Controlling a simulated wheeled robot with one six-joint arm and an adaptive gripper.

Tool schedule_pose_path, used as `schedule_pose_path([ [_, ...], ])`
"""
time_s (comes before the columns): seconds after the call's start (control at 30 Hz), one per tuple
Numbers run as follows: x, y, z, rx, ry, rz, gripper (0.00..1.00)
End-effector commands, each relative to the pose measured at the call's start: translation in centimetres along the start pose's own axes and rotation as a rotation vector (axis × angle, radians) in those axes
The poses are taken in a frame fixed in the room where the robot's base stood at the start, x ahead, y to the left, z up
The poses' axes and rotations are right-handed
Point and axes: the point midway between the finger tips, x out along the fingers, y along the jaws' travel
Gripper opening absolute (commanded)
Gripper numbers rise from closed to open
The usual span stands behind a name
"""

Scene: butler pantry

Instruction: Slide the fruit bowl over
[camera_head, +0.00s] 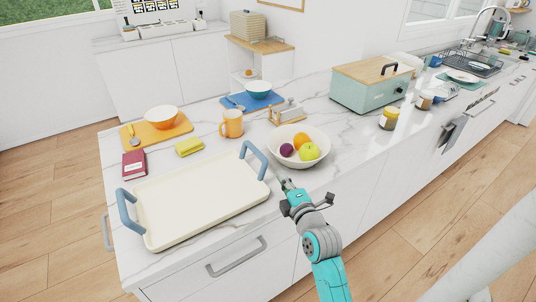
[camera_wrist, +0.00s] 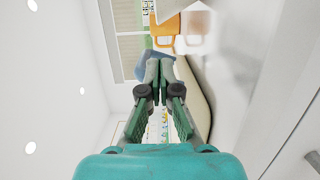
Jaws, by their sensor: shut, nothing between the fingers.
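The white fruit bowl (camera_head: 303,164) stands upright on the marble counter, right of the tray. It holds a purple fruit (camera_head: 287,150), an orange (camera_head: 301,140) and a green apple (camera_head: 309,152). My gripper (camera_head: 285,184) is near the counter's front edge, just in front of the bowl and close to the tray's right handle. A gap seems to separate it from the bowl. In the wrist view my gripper (camera_wrist: 157,82) has its fingers together with nothing between them. I cannot clearly make out the bowl there.
A cream tray (camera_head: 195,205) with blue handles lies left of my gripper. An orange mug (camera_head: 231,124), a yellow sponge (camera_head: 189,146) and a wooden rack (camera_head: 286,113) stand behind. A jar (camera_head: 389,118) and green bread box (camera_head: 366,92) are to the right. Counter right of the bowl is clear.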

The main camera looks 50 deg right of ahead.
Motion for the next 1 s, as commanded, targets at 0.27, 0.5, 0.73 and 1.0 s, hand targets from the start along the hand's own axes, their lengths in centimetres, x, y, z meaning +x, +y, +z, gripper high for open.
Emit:
schedule_pose_path([
  [0.27, 1.6, 0.1, 0.0, -0.002, 0.001, 0.001, 0.0],
  [0.5, 5.4, 0.1, 0.0, -0.002, 0.0, 0.002, 0.0],
  [0.73, 8.6, 0.1, 0.0, -0.001, 0.0, 0.001, 0.0],
  [1.0, 10.0, 0.0, 0.0, -0.001, 0.0, 0.0, 0.0],
])
